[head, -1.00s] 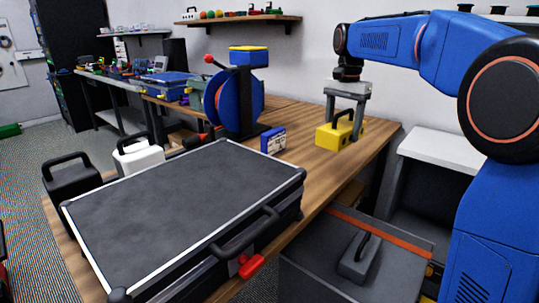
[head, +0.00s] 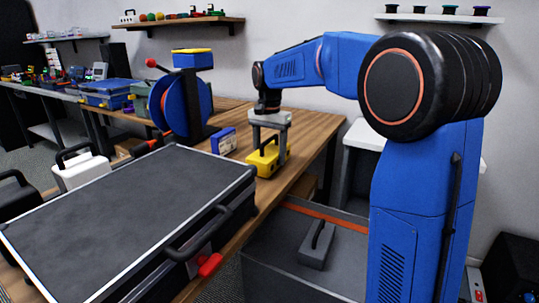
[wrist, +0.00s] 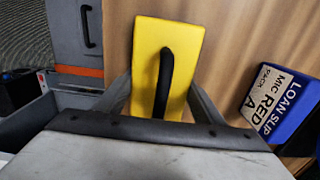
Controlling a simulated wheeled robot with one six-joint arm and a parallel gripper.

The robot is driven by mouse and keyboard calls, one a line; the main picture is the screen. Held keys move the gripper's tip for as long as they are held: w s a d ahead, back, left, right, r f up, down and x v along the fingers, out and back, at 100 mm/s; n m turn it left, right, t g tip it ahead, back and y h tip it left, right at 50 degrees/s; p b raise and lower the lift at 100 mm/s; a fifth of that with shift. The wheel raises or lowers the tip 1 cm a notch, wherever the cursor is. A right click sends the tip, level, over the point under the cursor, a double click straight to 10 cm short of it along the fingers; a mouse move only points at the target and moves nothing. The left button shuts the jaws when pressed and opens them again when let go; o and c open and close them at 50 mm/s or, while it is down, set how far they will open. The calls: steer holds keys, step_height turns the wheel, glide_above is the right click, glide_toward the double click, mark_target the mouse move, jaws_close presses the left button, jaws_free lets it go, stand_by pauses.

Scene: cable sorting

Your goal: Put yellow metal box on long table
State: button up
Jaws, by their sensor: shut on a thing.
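The yellow metal box (head: 262,165) with a black handle is at the right end of the long wooden table (head: 305,128). It also shows in the wrist view (wrist: 184,60), with its black handle (wrist: 163,82) on top. My gripper (head: 268,150) is above the box, its grey fingers reaching down on both sides of it. In the wrist view the fingers (wrist: 162,100) flank the yellow box, shut on it. The box appears at tabletop height; I cannot tell whether its underside touches the wood.
A blue and white loan-slip box (head: 223,141) stands left of the yellow box. A large black case (head: 120,215) fills the table's front. A blue cable reel (head: 180,105) stands behind. A grey bin (head: 300,262) with an orange edge is below the table's right edge.

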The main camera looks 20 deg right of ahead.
steer(key=shift+f, duration=0.25)
steer(key=o, duration=1.7)
steer(key=shift+r, duration=0.1)
step_height(320, 180, up, 12)
steer(key=shift+r, duration=0.1)
steer(key=s+d+f+n+t, duration=0.1)
steer(key=s+d+n, duration=0.1)
steer(key=s, duration=0.8)
steer(key=s+d+f+n+t, duration=0.1)
steer(key=s+f+n, duration=0.1)
steer(key=s+f, duration=0.4)
steer(key=s+d+f+n+t, duration=0.1)
steer(key=s+f+n, duration=0.1)
steer(key=s+f, duration=0.5)
steer(key=s+d+f+n+t, duration=0.1)
steer(key=s+f, duration=0.5)
steer(key=s, duration=0.9)
steer(key=shift+s+d+f+n+t, duration=0.1)
steer(key=shift+d+f+n+t, duration=0.15)
steer(key=shift+n, duration=0.25)
steer(key=shift+d+f+n+t, duration=0.15)
steer(key=shift+d+n, duration=0.15)
steer(key=shift+n, duration=0.2)
steer(key=shift+r, duration=0.1)
